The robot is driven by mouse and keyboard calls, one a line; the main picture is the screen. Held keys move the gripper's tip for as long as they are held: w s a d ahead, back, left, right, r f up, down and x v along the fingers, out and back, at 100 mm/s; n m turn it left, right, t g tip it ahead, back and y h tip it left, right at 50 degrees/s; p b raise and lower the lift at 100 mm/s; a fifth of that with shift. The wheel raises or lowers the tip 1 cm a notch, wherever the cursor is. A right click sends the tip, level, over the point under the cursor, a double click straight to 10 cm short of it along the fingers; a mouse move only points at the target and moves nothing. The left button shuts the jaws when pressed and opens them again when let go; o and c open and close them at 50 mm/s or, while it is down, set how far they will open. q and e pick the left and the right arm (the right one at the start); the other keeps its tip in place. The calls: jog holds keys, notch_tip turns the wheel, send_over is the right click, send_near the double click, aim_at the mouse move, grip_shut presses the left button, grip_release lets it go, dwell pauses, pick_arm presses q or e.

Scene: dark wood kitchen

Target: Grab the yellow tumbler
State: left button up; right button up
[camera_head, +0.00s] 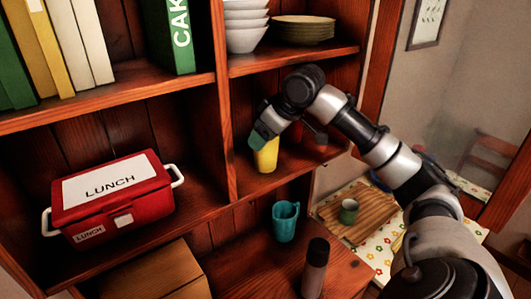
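The yellow tumbler (266,157) stands upright on the middle shelf in the right-hand compartment of the wooden cabinet. My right arm reaches in from the right, and its gripper (259,141) is at the tumbler's upper part. The gripper covers the tumbler's rim. I cannot tell whether the fingers are around the tumbler or only in front of it, or how far apart they are. My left gripper is not in view.
A red lunch box (117,206) fills the shelf to the left, past an upright divider (219,100). Bowls (245,25) and plates (302,30) stand above. Below are a teal mug (285,222), a dark bottle (315,268) and a cardboard box (155,272).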

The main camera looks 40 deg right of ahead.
jog(key=c, duration=0.6)
jog(key=shift+o, duration=0.2)
